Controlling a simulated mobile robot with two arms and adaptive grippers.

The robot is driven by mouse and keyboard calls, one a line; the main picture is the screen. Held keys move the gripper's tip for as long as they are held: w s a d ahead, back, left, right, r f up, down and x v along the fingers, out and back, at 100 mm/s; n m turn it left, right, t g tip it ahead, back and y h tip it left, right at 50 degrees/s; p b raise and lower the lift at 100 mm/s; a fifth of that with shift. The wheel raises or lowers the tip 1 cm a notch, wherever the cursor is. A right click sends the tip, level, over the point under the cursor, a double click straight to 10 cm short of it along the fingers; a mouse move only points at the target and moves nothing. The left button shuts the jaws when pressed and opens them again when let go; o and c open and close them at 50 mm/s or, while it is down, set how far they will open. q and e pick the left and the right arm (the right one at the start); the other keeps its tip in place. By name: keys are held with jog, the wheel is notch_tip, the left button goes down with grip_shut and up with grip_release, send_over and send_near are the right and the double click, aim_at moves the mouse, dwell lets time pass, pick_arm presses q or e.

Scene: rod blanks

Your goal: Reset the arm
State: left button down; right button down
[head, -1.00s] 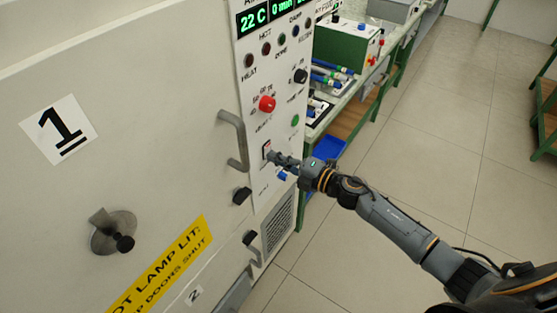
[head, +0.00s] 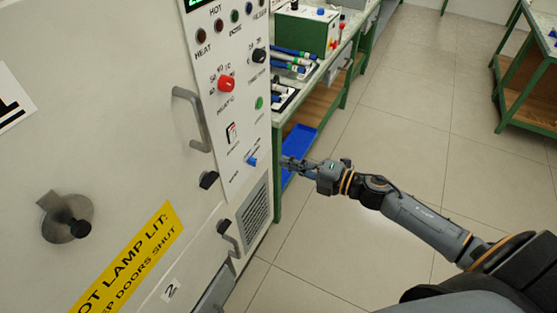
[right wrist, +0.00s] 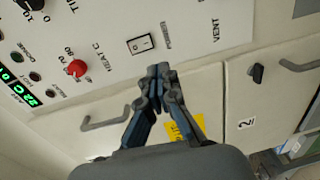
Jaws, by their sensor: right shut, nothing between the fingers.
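My right gripper (head: 286,163) is shut and empty, just off the right edge of the cabinet's control panel (head: 234,178) in the head view. In the right wrist view its closed fingers (right wrist: 158,72) stand in front of the panel. The power rocker switch (head: 232,133) is a small black and white switch on the panel, also in the right wrist view (right wrist: 140,44). A red knob (head: 226,84) and a blue vent knob (head: 251,161) show on the panel. The gripper appears apart from all of them. My left gripper is not in view.
The white cabinet has door handles (head: 191,118) and a yellow warning label (head: 128,262). Behind it a green bench (head: 317,88) carries blue-ended rods and a green box (head: 305,32). A blue tray (head: 299,146) lies below. Open tiled floor (head: 400,130) is to the right.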

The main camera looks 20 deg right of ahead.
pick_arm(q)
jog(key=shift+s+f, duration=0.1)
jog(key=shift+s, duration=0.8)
pick_arm(e)
jog(key=shift+d+f, duration=0.1)
jog(key=shift+f, duration=0.05)
